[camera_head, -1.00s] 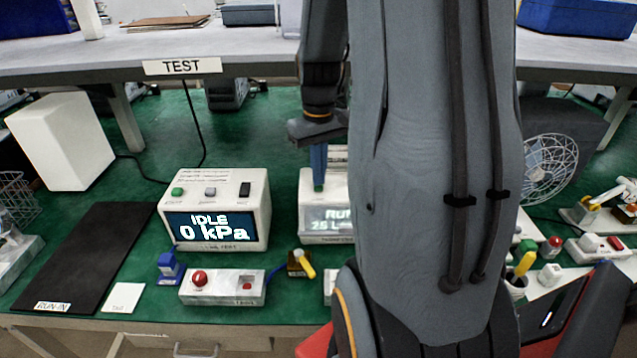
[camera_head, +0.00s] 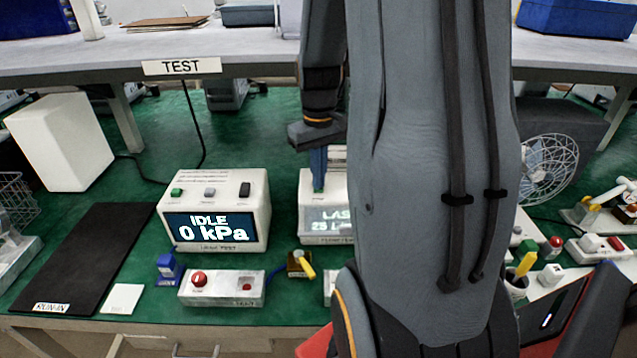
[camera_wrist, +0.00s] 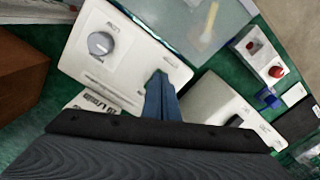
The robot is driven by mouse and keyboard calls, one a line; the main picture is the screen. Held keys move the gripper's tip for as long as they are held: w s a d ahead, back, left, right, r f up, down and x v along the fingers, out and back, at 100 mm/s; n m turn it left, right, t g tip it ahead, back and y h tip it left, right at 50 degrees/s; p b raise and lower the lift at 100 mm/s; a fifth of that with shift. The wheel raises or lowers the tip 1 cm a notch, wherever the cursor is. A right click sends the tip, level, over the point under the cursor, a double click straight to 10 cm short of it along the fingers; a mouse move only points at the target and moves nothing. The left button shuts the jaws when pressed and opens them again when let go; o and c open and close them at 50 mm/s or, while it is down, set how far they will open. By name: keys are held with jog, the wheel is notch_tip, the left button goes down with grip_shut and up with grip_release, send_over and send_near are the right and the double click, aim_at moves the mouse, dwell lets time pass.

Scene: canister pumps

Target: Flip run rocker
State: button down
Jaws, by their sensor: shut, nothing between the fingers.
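My gripper (camera_head: 319,188) is shut and empty, its blue fingers pointing down at the top of a white flow-test box (camera_head: 310,180). A green control (camera_head: 317,189) shows at the fingertips, mostly hidden by them; I cannot tell which way it is tipped. In the wrist view the closed fingers (camera_wrist: 160,85) reach the same box's top (camera_wrist: 110,65), beside a grey round knob (camera_wrist: 101,44). The box's display (camera_head: 325,220) reads "LAS…" and "25 L…", its right part hidden behind my arm.
A red-button box (camera_head: 225,301) and blue part (camera_head: 169,267) sit in front. A wire fan (camera_head: 550,165) stands right. A shelf (camera_head: 240,50) crosses behind.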

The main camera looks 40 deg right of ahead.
notch_tip(320, 180, up, 7)
jog(key=p, duration=0.6)
dwell(0.6)
jog(key=s+a+f+b, duration=0.3)
jog(key=a, duration=0.7)
jog(key=s+a+f+n+t+b, duration=0.1)
jog(key=s+a+f+b, duration=0.2)
jog(key=a, duration=0.7)
jog(key=shift+s+a+f+b, duration=0.15)
jog(key=shift+a+f+b, duration=0.15)
jog(key=shift+a+f, duration=0.15)
